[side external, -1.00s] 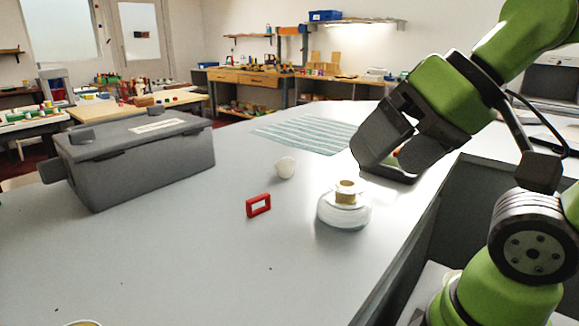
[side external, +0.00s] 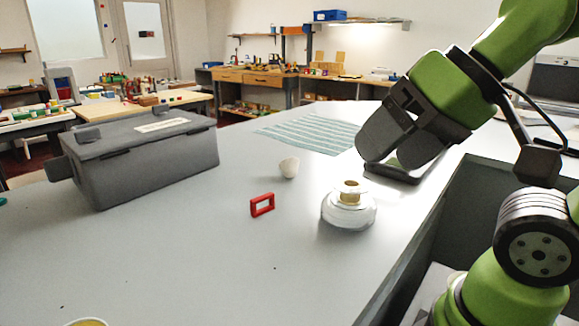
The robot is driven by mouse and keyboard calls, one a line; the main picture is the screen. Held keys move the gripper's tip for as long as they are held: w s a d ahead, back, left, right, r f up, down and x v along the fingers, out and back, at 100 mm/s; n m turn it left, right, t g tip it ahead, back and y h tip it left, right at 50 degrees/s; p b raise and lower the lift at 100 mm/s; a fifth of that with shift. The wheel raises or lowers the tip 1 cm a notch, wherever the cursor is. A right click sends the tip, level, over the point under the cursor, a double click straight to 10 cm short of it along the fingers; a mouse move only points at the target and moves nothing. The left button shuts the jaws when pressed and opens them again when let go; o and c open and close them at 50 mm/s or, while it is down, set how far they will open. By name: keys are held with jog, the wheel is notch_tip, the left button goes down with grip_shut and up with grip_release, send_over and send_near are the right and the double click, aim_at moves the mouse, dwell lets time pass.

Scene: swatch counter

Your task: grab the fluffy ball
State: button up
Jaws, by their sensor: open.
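I cannot make out a clearly fluffy ball. A small white rounded thing (side external: 289,167) on the grey counter is the nearest match, but its surface looks smooth and its upper edge uneven. My gripper (side external: 386,160) is at the right, above the counter, its dark fingers pointing down and left. It is open, with a narrow gap showing between the fingers and nothing seen held. It is to the right of the small white thing and apart from it. A dark flat object (side external: 390,174) lies below the fingers, partly hidden by them.
A white round container with a tan spool-like top (side external: 348,211) stands in front of my gripper. A red rectangular frame (side external: 262,205) is left of it. A grey lidded box (side external: 150,168) stands at the left. A striped cloth (side external: 312,132) lies behind. The front counter is mostly clear.

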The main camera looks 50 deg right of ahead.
jog(key=w+d+r+g+h, duration=0.1)
jog(key=w+d+r, duration=0.15)
jog(key=w, duration=0.55)
jog(key=g+h, duration=0.2)
send_near(292, 158)
jog(key=a, duration=0.1)
jog(key=x, duration=0.6)
jog(key=shift+s+d, duration=0.15)
jog(key=shift+d, duration=0.1)
jog(key=x, duration=0.5)
jog(key=shift+w+d+f, duration=0.2)
jog(key=shift+d+f, duration=0.05)
jog(key=shift+c, duration=0.3)
jog(key=c, duration=0.9)
